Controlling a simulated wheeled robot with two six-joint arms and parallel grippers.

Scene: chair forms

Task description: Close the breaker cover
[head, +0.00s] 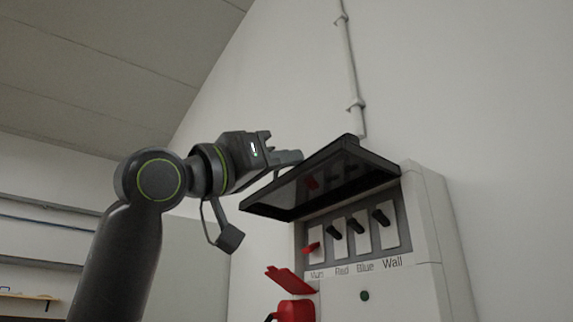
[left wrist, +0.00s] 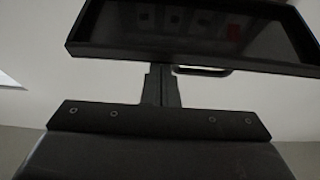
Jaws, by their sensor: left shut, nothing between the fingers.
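The breaker cover (head: 325,180) is a dark, glossy flap with a black frame. It is raised and tilted outward from the top of the white breaker box (head: 432,235), so the switches below it are exposed. My left gripper (head: 292,158) is shut and empty, at the upper left of the cover, close to its edge; I cannot tell whether it touches. In the left wrist view the cover (left wrist: 190,30) spans the top, beyond the shut fingers (left wrist: 161,85). My right gripper is not in view.
Labelled switches include a red one (head: 312,247) at the left and black ones, such as the one above "Wall" (head: 381,217). A red part with an opened lid (head: 290,279) sits at the lower left of the box. A conduit (head: 350,65) runs up the wall.

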